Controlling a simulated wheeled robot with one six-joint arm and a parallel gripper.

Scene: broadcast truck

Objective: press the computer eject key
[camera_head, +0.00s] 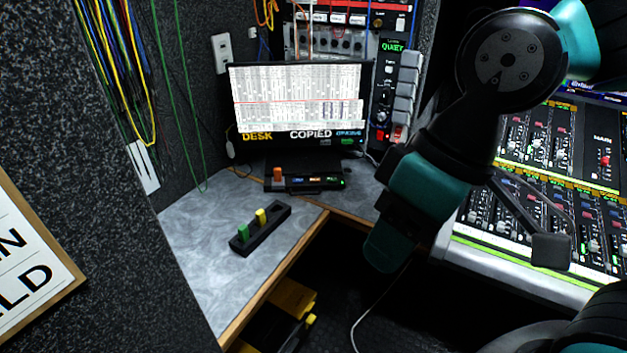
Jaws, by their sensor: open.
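The computer's screen (298,100) stands at the back of the desk and shows a grid, with the words DESK and COPIED below it. A low black unit (305,187) sits in front of it. An orange block stands upright at the unit's left end (278,174), and small lit marks or keys run along its front (315,181). They are too small to read, so I cannot tell which is the eject key. My gripper (550,250) shows only in part, beside my teal wrist. It is open, appears empty, and is well right of the unit.
A black holder (244,246) with a green block (243,231) and a yellow block (261,215) lies on the grey desk (205,280). A mixing console (595,180) is at right. A switch panel (402,85) stands right of the screen. Yellow cases (290,300) are below the desk.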

